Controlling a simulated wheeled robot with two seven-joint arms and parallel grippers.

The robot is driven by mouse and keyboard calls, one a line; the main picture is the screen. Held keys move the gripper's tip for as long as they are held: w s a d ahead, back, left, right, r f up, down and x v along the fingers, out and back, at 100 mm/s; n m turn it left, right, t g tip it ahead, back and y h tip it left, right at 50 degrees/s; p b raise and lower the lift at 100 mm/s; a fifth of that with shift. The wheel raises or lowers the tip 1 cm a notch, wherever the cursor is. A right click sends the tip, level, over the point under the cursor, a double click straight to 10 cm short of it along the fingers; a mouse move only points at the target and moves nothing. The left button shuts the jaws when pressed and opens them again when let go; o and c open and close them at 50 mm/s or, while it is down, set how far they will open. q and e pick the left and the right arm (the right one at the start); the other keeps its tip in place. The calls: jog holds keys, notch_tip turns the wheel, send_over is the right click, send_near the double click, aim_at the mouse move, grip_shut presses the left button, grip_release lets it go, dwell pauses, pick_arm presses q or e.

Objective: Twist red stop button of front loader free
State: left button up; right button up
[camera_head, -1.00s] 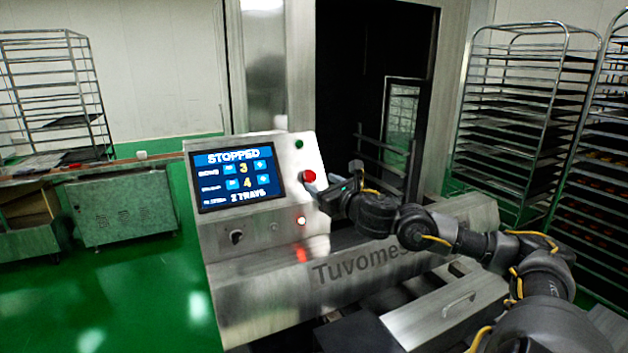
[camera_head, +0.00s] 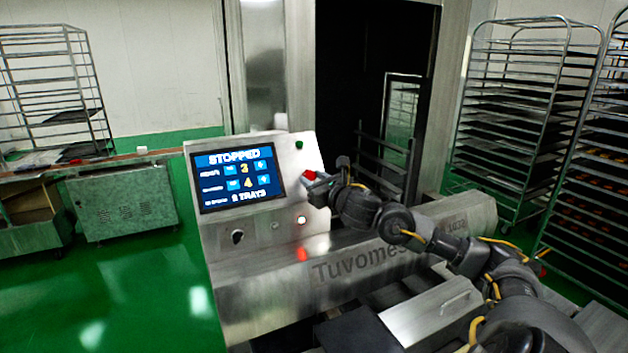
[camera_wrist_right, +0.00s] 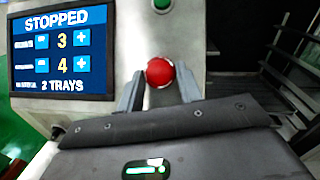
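The red stop button (camera_head: 310,175) sits on the right part of the machine's sloped steel panel (camera_head: 262,222), beside the screen (camera_head: 238,178), which reads STOPPED. In the right wrist view the red button (camera_wrist_right: 160,72) shows as a round knob just ahead of my right gripper. My right gripper (camera_wrist_right: 158,92) is open, with one finger on each side of the button's lower part; I cannot tell whether they touch it. In the head view my right gripper (camera_head: 318,180) partly covers the button. My left gripper is not in view.
A green button (camera_head: 299,145) is above the red one. A lit indicator (camera_head: 301,220) and a dark knob (camera_head: 237,236) are lower on the panel. Tray racks (camera_head: 515,110) stand at the right. A dark opening lies behind the panel.

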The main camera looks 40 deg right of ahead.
jog(key=shift+c, duration=1.4)
jog(key=shift+a+f+m+h+b, duration=0.15)
jog(key=shift+m+h+b, duration=0.2)
jog(key=shift+b, duration=0.25)
jog(key=m+h+b, duration=0.1)
jog(key=m+b, duration=0.1)
jog(key=m+g+h+b, duration=0.1)
jog(key=m+b, duration=0.1)
jog(key=m+h+b, duration=0.2)
jog(key=m, duration=0.1)
jog(key=shift+a+g+b, duration=0.25)
jog(key=shift+g+b, duration=0.05)
jog(key=shift+b, duration=0.05)
jog(key=shift+r+m+g+h+b, duration=0.2)
jog(key=shift+m+g+h+b, duration=0.55)
jog(key=shift+m, duration=0.6)
jog(key=shift+a+m+b, duration=0.1)
jog(key=shift+m+b, duration=0.2)
jog(key=o, duration=0.8)
jog(key=shift+w, duration=0.15)
jog(key=shift+c, duration=0.2)
jog(key=shift+o, duration=1.1)
jog(key=shift+w+f, duration=0.1)
jog(key=shift+w, duration=0.05)
jog(key=shift+s, duration=0.3)
jog(key=p+v, duration=0.1)
jog(key=v, duration=0.9)
jog(key=shift+a, duration=0.25)
